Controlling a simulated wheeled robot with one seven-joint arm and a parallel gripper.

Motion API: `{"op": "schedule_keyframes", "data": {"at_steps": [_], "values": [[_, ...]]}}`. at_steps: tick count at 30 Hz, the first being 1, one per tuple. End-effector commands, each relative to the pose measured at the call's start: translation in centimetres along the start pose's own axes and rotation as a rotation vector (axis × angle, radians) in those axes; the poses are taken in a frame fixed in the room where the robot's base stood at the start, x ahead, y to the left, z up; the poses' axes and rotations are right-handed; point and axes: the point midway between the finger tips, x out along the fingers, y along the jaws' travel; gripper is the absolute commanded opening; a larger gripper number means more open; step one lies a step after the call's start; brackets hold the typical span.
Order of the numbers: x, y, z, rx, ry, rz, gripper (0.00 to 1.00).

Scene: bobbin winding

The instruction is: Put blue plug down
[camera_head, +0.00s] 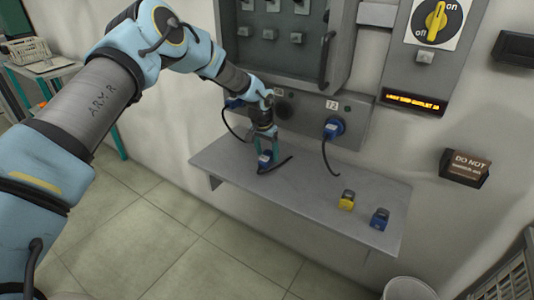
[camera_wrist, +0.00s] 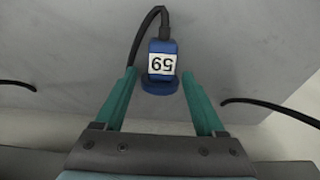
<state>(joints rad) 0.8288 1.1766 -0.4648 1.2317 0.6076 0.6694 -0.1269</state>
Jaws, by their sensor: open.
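The blue plug (camera_head: 265,160) stands on the left part of the grey shelf (camera_head: 310,189), with a black cable running from it to the right. In the wrist view, the blue plug (camera_wrist: 161,66) carries a white label that reads 59 upside down. My gripper (camera_head: 265,150) is just above the plug in the head view. In the wrist view, the green fingers of my gripper (camera_wrist: 160,84) are open on either side of the plug, with a gap visible at each side.
A blue plug (camera_head: 333,128) sits in the wall panel by the T2 label. A yellow block (camera_head: 347,200) and a dark blue block (camera_head: 380,219) lie on the shelf's right part. The shelf's middle is clear. Black cables hang near the gripper.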

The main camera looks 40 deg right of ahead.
Motion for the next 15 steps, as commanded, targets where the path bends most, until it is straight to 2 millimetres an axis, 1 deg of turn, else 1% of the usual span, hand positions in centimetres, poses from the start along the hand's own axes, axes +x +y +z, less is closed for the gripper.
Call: {"op": "schedule_keyframes", "data": {"at_steps": [1, 9, 12, 15], "values": [[-1.0, -0.1, -0.1, 0.000, 0.004, -0.002, 0.72], [-6.9, -0.2, -0.1, 0.000, 0.005, -0.003, 0.72], [-8.8, -0.1, 0.0, -0.001, 0.004, -0.002, 0.72], [-10.2, -0.1, -0.1, 0.000, 0.003, -0.003, 0.72]]}}
